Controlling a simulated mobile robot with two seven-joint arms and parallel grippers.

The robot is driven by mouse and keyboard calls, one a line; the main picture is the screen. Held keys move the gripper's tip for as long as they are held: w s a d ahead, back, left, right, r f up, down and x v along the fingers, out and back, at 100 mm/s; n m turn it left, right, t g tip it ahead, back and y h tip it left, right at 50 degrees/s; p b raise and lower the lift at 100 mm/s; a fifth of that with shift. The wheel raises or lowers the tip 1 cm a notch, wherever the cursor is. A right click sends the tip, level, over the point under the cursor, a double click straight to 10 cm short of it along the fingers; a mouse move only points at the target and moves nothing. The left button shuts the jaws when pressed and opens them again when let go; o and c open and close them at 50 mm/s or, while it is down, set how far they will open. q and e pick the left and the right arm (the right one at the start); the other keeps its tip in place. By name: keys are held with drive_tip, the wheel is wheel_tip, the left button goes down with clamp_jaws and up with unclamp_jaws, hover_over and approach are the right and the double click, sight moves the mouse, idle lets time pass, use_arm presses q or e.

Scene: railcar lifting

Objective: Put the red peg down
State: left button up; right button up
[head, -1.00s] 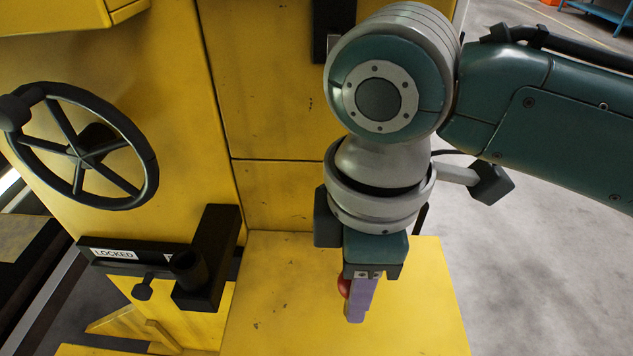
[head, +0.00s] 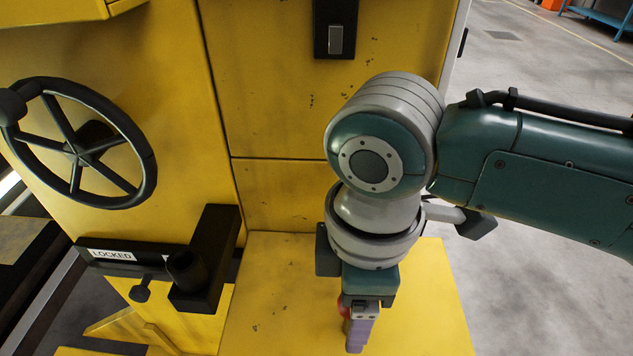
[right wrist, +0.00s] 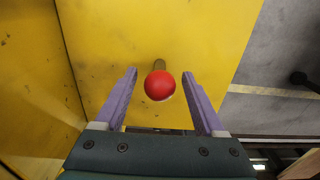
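The red peg shows in the right wrist view as a round red knob (right wrist: 159,86) with a short dull shaft (right wrist: 159,65) beyond it, over the yellow shelf. In the head view only a sliver of red (head: 343,306) shows beside the fingers. My right gripper (right wrist: 160,73) is open. Its purple fingers stand on either side of the knob with a gap at each side. In the head view the right gripper (head: 359,332) points down over the yellow shelf (head: 280,290). I cannot tell whether the shaft's end touches the shelf. My left gripper is out of view.
A black spoked handwheel (head: 83,150) is at the left. Below it is a black bracket with a socket (head: 187,272) and a "LOCKED" label (head: 112,255). A yellow upright panel (head: 280,110) rises behind the shelf. The shelf left of the gripper is clear.

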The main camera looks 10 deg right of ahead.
wheel_tip(320, 180, up, 12)
drive_tip(key=p, duration=0.3)
drive_tip(key=s+a+f+m+t+y, duration=0.1)
drive_tip(key=s+a+f+m+y, duration=0.15)
drive_tip(key=s+m, duration=0.2)
drive_tip(key=s+d+m+t+h, duration=0.2)
drive_tip(key=s+d+m, duration=0.5)
drive_tip(key=d, duration=0.4)
drive_tip(key=shift+s+d+f+m+t, duration=0.3)
drive_tip(key=shift+s+d+m, duration=0.1)
drive_tip(key=shift+m, duration=0.25)
